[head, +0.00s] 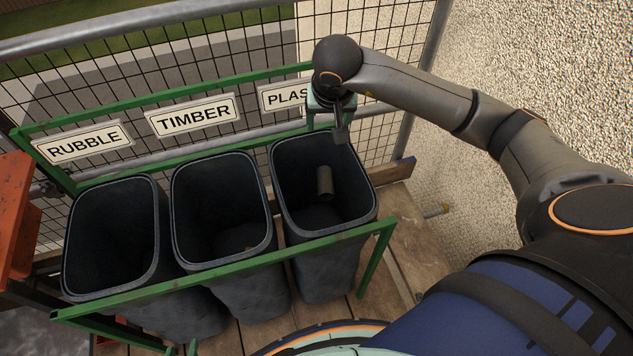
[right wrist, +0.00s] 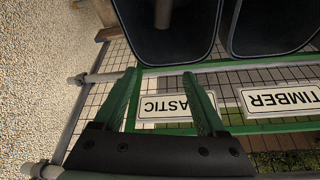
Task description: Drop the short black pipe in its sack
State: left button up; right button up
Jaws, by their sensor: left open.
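The short black pipe (head: 325,182) is inside the mouth of the sack under the PLASTIC sign, the rightmost sack (head: 352,226). It is roughly upright, and I cannot tell whether it is falling or resting on something. It also shows at the top of the right wrist view (right wrist: 163,14), apart from the fingers. My right gripper (head: 338,125) is over the back rim of that sack, partly hidden by its wrist. In the right wrist view its two green fingers (right wrist: 159,75) are spread with nothing held between them. My left gripper is not in view.
The timber sack (head: 252,268) and rubble sack (head: 150,287) stand to the left in the same green frame (head: 225,265). A PLASTIC sign (head: 285,96) and wire mesh fence are behind. A rough wall (head: 540,70) is at the right. An orange object (head: 14,215) is at far left.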

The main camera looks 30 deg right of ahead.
jog(key=shift+o, duration=0.6)
jog(key=v, duration=1.2)
jog(key=shift+s+r+p, duration=0.15)
jog(key=shift+r+p, duration=0.1)
jog(key=shift+p, duration=0.1)
jog(key=shift+a, duration=0.1)
